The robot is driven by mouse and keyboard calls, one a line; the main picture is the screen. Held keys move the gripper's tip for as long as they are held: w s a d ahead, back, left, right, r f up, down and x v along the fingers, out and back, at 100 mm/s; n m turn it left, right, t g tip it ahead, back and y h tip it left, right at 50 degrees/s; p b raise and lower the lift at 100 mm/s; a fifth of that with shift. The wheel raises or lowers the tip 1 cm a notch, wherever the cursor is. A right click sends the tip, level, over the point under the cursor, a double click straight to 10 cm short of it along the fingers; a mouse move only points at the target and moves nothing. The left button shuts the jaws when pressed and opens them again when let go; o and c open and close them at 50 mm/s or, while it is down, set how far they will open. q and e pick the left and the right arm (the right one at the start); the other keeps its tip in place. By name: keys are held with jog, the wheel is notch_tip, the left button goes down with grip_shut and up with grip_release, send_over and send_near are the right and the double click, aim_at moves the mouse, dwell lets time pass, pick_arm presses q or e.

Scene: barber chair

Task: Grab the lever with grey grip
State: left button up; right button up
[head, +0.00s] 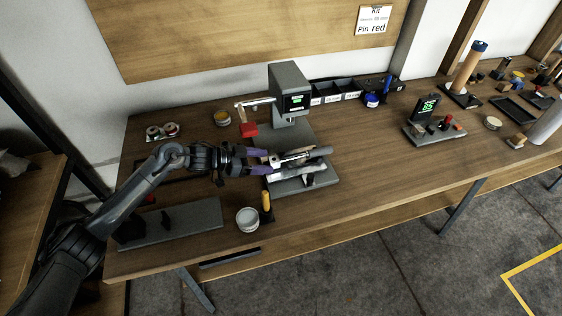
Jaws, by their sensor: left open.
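A grey fixture (322,181) sits on the bench in front of a grey press-like machine (287,80). A lever with a pale grey, rod-like grip (302,155) lies across the top of the fixture, roughly level. My left gripper (266,161) comes in from the left, its purple fingers open and pointing right at the fixture. Its fingertips are at the left end of the lever; I cannot tell whether they touch it or stand around it. The fingers hide part of the fixture's left side. My right gripper is not in view.
A yellow-handled tool (266,200) and a round tin (248,219) stand near the front edge, just below the gripper. A display unit (433,122) stands farther right. The bench between it and the fixture is clear.

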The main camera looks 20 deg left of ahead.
aim_at(276, 159)
pick_arm(q)
jog(key=x, duration=0.3)
jog(key=b+x, duration=0.1)
jog(key=x, duration=0.1)
jog(key=shift+w+d+r, duration=0.15)
jog(key=shift+w+r, duration=0.05)
jog(key=shift+r, duration=0.15)
jog(key=shift+r, duration=0.15)
grip_shut()
